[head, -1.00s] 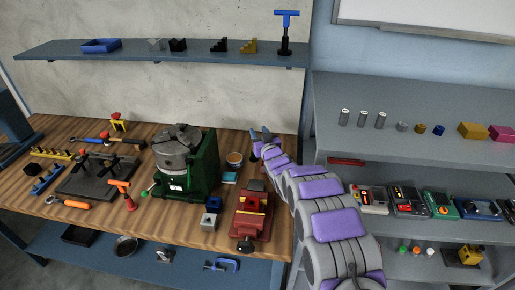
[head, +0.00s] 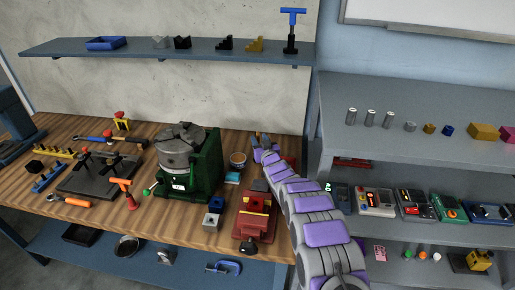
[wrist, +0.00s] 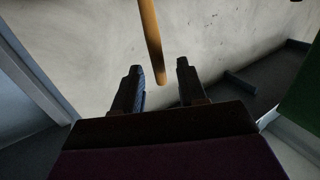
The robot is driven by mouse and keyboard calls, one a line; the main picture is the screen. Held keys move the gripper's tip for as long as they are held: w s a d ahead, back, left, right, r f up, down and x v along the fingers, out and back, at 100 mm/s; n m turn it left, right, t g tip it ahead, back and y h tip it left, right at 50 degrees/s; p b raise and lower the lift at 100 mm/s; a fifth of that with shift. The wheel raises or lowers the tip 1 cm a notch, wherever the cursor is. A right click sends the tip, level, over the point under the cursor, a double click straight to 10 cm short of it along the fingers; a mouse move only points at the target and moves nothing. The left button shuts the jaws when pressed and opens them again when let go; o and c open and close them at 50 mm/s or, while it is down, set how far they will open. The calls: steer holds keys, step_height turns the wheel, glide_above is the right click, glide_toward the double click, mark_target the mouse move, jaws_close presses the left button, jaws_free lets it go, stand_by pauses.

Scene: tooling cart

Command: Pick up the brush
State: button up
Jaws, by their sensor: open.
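A slim tan wooden handle (wrist: 150,40), which looks like the brush's, comes down from the top edge in the wrist view. Its lower end shows between the fingertips of my gripper (wrist: 158,68). The fingers are dark and apart, and I see no contact with the handle. The rest of the brush is outside the wrist view. In the head view my gripper (head: 260,140) is over the back right of the wooden bench, near a small round container (head: 238,159). The brush cannot be made out clearly there.
A green machine with a grey chuck (head: 205,165) stands left of my gripper. A red vise (head: 255,220) sits in front, beside my arm. A wall shelf (head: 190,53) runs above. A grey shelf unit (head: 430,165) stands to the right.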

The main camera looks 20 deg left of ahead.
mark_target(258, 137)
steer(key=shift+b+x, duration=0.3)
steer(key=shift+x, duration=1.25)
steer(key=shift+r, duration=0.1)
jaws_close()
